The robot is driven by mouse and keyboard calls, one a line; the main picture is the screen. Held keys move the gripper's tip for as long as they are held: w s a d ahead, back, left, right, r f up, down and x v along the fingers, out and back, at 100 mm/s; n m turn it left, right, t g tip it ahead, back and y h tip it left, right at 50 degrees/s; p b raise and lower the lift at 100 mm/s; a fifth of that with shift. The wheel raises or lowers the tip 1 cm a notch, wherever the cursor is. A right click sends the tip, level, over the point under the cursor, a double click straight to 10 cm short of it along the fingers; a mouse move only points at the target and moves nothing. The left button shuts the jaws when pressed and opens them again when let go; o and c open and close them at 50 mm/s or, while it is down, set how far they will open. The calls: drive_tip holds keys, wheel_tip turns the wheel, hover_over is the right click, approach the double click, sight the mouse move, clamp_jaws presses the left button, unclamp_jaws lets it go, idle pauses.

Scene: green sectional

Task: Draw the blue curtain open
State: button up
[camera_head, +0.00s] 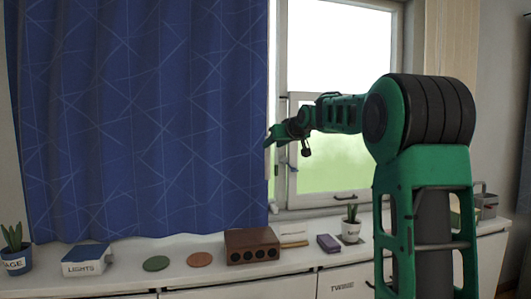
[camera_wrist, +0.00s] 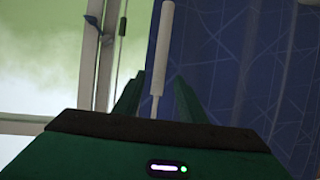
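The blue curtain (camera_head: 140,120), patterned with thin pale lines, hangs across the left of the head view and covers that side of the window. It also shows at the right of the wrist view (camera_wrist: 235,60). My gripper (camera_head: 273,138) is at the curtain's right edge. In the wrist view my gripper (camera_wrist: 157,88) is open, with one green finger on each side of a pale rod (camera_wrist: 162,45). Gaps show between rod and fingers.
The window (camera_head: 335,50) right of the curtain is uncovered. A white sill cabinet (camera_head: 120,277) below carries a lights box (camera_head: 87,260), green and brown discs (camera_head: 157,264), a brown block with holes (camera_head: 252,246), a purple box (camera_head: 328,243) and a potted plant (camera_head: 351,228).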

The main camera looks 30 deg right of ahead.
drive_tip(key=x, duration=0.6)
drive_tip(key=shift+w, duration=0.2)
drive_tip(key=shift+f, duration=0.1)
clamp_jaws()
